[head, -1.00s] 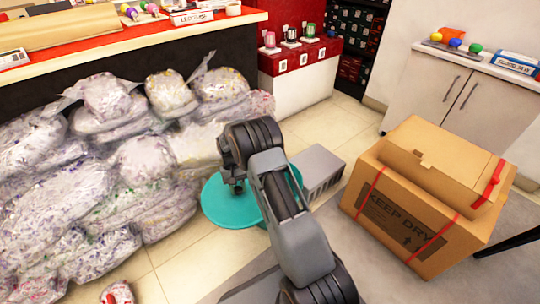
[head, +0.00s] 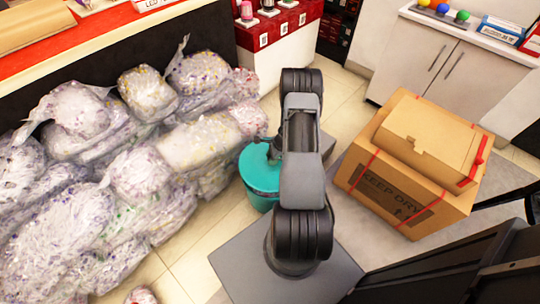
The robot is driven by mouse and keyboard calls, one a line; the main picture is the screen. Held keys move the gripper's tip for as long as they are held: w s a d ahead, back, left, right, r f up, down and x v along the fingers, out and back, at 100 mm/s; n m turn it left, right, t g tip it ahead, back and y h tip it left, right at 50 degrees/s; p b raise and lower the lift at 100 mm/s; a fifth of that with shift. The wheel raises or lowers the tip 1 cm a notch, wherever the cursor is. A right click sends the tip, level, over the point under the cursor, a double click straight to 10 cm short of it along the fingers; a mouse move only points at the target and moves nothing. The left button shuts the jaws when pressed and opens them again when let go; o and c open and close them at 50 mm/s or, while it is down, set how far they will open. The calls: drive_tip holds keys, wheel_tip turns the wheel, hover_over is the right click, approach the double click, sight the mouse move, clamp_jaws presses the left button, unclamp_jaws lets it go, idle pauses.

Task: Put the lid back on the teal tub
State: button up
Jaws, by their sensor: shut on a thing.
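The teal lid (head: 258,172) is the flat round top surface in the head view, left of my arm, partly hidden behind it. The teal tub (head: 262,202) shows as a darker teal wall just below the lid, on the floor. The lid lies over the tub's top; whether it is seated or slightly above the rim I cannot tell. My gripper (head: 274,152) is mostly hidden behind my arm, at the lid's upper right part. It is shut on the lid; its fingertips are not clearly visible.
Clear bags of shredded paper (head: 130,170) are heaped close on the left. Strapped cardboard boxes (head: 410,165) stand on the right. A red-topped counter (head: 130,25) and a white cabinet (head: 440,65) are behind. Tiled floor (head: 345,92) is free between them.

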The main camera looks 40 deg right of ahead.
wheel_tip(320, 180, down, 6)
drive_tip(key=b, duration=0.4)
drive_tip(key=shift+r, duration=0.1)
drive_tip(key=shift+a+b, duration=0.1)
drive_tip(key=shift+b, duration=0.5)
idle(2.2)
idle(0.3)
drive_tip(key=o, duration=1.5)
drive_tip(key=shift+o, duration=0.2)
drive_tip(key=shift+r+p, duration=2.6)
drive_tip(key=shift+r, duration=0.85)
